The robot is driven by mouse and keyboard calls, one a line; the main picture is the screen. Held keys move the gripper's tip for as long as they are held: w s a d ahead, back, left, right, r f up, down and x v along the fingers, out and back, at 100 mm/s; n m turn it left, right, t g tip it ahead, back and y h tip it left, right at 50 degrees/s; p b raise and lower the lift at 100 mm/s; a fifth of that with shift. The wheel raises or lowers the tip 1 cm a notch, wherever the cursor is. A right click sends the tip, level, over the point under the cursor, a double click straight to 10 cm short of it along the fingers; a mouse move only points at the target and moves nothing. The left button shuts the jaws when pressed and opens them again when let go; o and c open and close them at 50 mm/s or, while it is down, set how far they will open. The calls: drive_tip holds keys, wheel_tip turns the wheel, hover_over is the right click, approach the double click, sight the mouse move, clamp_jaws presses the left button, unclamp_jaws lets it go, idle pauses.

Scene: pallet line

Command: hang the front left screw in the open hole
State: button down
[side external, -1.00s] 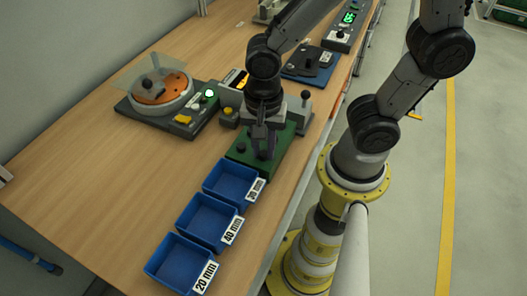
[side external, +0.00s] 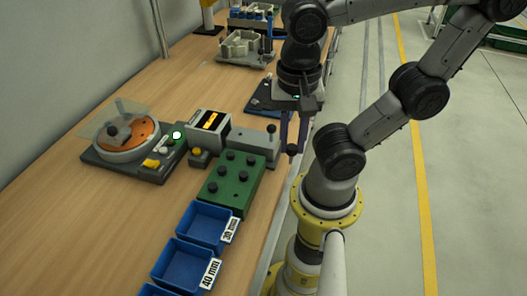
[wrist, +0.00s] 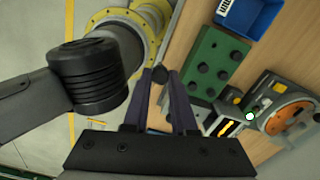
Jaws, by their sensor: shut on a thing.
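My gripper (side external: 291,147) is shut on a small dark screw (side external: 292,151), held between the purple fingertips. The screw also shows at the fingertips in the wrist view (wrist: 160,74); its shank is not clear. The gripper hangs to the right of the green block (side external: 223,183), apart from it and near the table's right edge. The block, also in the wrist view (wrist: 222,45), carries several black round-headed screws. I cannot make out the open hole.
A grey fixture with a black ball knob (side external: 272,129) stands behind the block. A small display box (side external: 208,124) and a turntable unit (side external: 125,133) are to its left. Blue labelled bins (side external: 207,225) stand in front. The air around the gripper looks clear.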

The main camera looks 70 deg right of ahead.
drive_tip(key=shift+s+d+r, duration=0.25)
drive_tip(key=shift+s+r, duration=0.05)
drive_tip(key=shift+s, duration=0.3)
drive_tip(key=shift+s+d+r, duration=0.25)
drive_tip(key=shift+s, duration=0.3)
